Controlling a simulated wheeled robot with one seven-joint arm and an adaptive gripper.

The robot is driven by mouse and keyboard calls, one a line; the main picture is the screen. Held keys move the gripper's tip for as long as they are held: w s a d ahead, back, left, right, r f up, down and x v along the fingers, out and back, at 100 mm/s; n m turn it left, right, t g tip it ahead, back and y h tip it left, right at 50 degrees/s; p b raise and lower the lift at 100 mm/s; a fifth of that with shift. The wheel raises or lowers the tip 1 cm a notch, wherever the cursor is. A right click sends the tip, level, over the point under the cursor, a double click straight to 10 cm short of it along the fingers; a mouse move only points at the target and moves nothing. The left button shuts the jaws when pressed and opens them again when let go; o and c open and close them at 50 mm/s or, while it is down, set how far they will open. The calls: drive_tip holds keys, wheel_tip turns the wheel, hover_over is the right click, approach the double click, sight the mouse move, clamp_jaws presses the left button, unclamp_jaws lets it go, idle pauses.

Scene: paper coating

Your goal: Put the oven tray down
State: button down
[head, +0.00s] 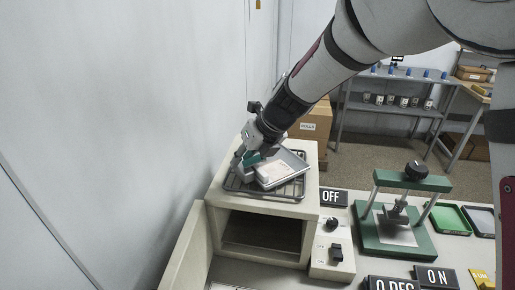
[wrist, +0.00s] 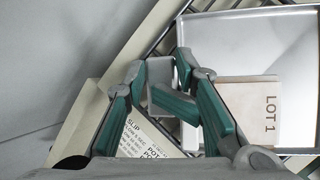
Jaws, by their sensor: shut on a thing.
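The oven tray (head: 294,159) is a shallow pale metal tray over the dark wire rack (head: 236,185) on top of the oven. It also shows large at the right of the wrist view (wrist: 240,42), with a beige piece marked LOT 1 (wrist: 250,105) in it. My gripper (head: 250,160) is at the tray's left side, shut on a small grey tab at its edge. In the wrist view the green-padded fingers (wrist: 168,78) close around that tab. The tray looks slightly tilted in the head view. I cannot tell whether its underside touches the rack.
The oven (head: 225,222) has an open, dark front cavity. Its control panel (head: 334,252) and an OFF sign (head: 333,197) are at its right. A wall is close on the left. A card with text (wrist: 150,140) lies below the fingers.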

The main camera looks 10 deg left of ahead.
drive_tip(key=c, duration=1.1)
unclamp_jaws()
drive_tip(key=v, duration=1.2)
drive_tip(key=shift+p, duration=0.3)
drive_tip(key=s+d+r+n+t+h, duration=0.1)
drive_tip(key=s+d+r+n, duration=0.2)
drive_tip(key=s+d+n, duration=0.35)
drive_tip(key=s+d+r+n+t+h, duration=0.15)
drive_tip(key=s+d+n, duration=0.25)
drive_tip(key=d+n, duration=0.55)
drive_tip(key=s+d+f+n+h, duration=0.1)
drive_tip(key=s+d+n+h, duration=0.2)
drive_tip(key=s+d+n, duration=0.9)
drive_tip(key=shift+s+d+f+t, duration=0.15)
drive_tip(key=shift+d+f+t, duration=0.25)
drive_tip(key=shift+d, duration=0.5)
drive_tip(key=shift+h, duration=0.25)
